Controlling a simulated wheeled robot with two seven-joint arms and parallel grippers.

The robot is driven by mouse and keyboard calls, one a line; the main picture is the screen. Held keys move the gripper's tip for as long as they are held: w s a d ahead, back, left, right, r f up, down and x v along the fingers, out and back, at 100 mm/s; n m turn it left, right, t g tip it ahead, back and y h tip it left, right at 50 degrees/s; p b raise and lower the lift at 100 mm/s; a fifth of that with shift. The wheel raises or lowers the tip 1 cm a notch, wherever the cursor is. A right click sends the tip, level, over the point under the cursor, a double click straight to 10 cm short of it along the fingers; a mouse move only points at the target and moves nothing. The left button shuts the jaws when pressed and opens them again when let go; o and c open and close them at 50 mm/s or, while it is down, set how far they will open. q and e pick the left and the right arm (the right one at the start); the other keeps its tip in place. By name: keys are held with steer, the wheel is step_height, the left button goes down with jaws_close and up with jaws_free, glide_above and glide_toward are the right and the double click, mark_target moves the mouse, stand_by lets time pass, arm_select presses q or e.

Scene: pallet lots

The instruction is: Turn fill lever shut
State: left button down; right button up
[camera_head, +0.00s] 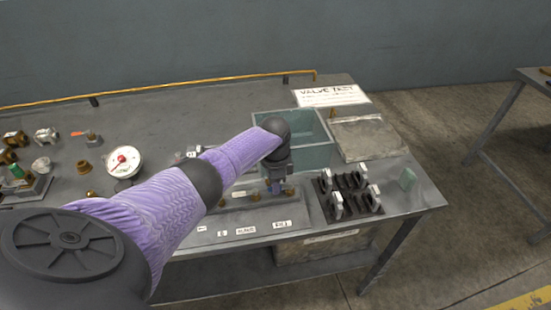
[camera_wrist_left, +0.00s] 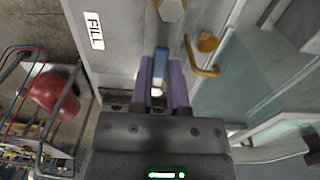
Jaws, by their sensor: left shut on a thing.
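My left gripper (camera_head: 276,188) points down over the valve fixture on the bench. In the left wrist view its two purple fingers (camera_wrist_left: 161,85) are shut on the blue fill lever (camera_wrist_left: 160,66). The lever's far end shows past the fingertips; the rest is hidden between them. A white label reading FILL (camera_wrist_left: 94,30) lies beside it on the bench. In the head view the lever is mostly hidden by the gripper, and the FILL label (camera_head: 282,224) shows in front of it. My right gripper is not in view.
A teal open bin (camera_head: 312,156) stands just behind the gripper. A black rack (camera_head: 350,194) with several pale clips stands to the right. A pressure gauge (camera_head: 123,161) and brass fittings are at left. A brass hook-shaped part (camera_wrist_left: 204,68) is close beside the fingers.

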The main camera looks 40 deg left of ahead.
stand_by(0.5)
arm_select(q)
steer(key=c, duration=0.6)
jaws_free()
